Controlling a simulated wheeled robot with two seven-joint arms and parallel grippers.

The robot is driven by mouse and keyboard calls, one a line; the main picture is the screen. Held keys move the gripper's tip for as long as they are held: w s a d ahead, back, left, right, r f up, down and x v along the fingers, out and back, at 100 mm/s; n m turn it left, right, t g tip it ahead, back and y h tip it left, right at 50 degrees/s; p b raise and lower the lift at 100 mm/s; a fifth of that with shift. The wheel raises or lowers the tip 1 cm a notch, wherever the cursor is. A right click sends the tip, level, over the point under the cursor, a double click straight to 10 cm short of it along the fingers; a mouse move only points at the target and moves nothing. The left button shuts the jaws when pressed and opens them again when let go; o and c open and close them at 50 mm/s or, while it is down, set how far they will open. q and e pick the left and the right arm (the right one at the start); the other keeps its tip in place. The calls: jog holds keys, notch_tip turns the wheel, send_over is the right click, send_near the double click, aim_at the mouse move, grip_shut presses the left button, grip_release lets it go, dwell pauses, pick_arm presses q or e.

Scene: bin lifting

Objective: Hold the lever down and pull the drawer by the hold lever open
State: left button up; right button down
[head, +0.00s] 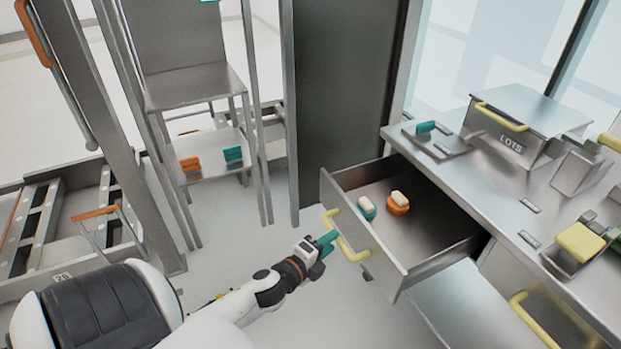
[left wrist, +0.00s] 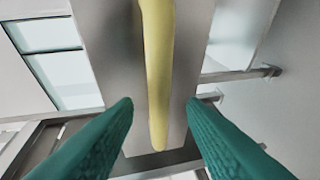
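A grey metal drawer (head: 365,240) stands pulled out from the workbench, with a yellow bar handle (head: 345,238) on its front. My left gripper (head: 328,240) is at this handle. In the left wrist view its two teal fingers (left wrist: 160,110) are apart, with the yellow handle (left wrist: 157,80) between them; I see gaps on both sides. Two likely levers sit on the bench top: a yellow pad on a bracket (head: 580,241) at the right and a small teal lever (head: 426,127) at the back. Nothing touches either. My right gripper is not in view.
Two small blocks, one teal (head: 367,208) and one orange (head: 398,204), each with a pale top, lie in the drawer. A box marked LOTS (head: 525,110) stands on the bench. Another yellow handle (head: 533,318) is at lower right. Metal racks stand at the left.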

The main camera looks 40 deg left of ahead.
pick_arm(q)
jog(key=s+r, duration=0.1)
jog(key=s, duration=0.7)
jog(key=shift+r, duration=0.25)
jog(key=s+d+f+n+g+y+p, duration=0.1)
jog(key=s+f+n+g, duration=0.35)
jog(key=f, duration=0.95)
jog(key=s+f+n+g+p, duration=0.1)
jog(key=s+f+n+g, duration=0.3)
jog(key=f, duration=0.9)
jog(key=s+d+f+n+g+p, duration=0.1)
jog(key=s+d+f+n+g, duration=0.2)
jog(key=s+f, duration=0.4)
jog(key=s+d+f+n+g+h+p, duration=0.1)
jog(key=s+d+f+n+g, duration=0.2)
jog(key=s, duration=1.2)
notch_tip(320, 180, down, 4)
jog(key=shift+d+f+n, duration=0.1)
jog(key=shift+d+n, duration=0.85)
jog(key=shift+d, duration=0.25)
